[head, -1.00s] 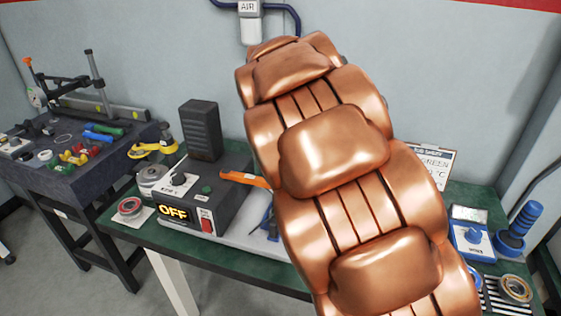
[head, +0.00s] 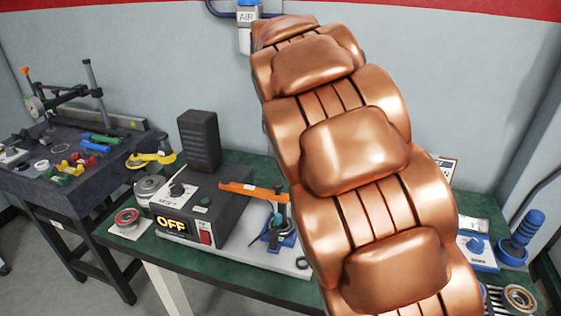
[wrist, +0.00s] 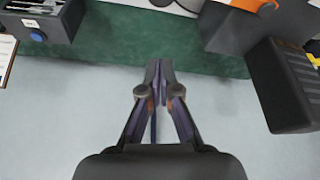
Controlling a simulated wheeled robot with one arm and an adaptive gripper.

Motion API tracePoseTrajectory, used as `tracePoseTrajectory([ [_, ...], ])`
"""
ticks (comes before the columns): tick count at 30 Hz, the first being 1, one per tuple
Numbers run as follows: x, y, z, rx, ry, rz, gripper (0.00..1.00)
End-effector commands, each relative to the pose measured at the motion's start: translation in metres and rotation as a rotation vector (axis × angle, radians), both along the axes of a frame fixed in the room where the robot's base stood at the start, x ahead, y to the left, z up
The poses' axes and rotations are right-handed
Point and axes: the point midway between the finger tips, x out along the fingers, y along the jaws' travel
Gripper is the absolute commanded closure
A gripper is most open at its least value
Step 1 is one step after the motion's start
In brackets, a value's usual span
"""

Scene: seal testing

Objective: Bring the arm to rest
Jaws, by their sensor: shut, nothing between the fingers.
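My gripper (wrist: 159,72) shows in the wrist view, with its two fingers together and nothing between them. It is above the back edge of the green bench top (wrist: 120,42), near the grey wall. In the head view my copper-coloured arm rises across the middle and right of the picture, and it hides my gripper and part of the bench.
A dark control box (head: 205,205) reading OFF, with a black block (head: 199,141) behind it, stands on the green bench. An orange-armed fixture (head: 253,191) is beside it. A blue tool (head: 521,237) stands at right. A second bench (head: 45,190) holds coloured parts.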

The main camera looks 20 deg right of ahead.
Motion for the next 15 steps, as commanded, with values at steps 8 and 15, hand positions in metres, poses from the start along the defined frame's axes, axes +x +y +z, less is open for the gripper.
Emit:
tracePoseTrajectory([
  [8,-0.010,0.007,0.034,0.000,-0.003,0.000,1.00],
  [15,-0.024,0.009,0.041,0.004,0.014,0.002,1.00],
])
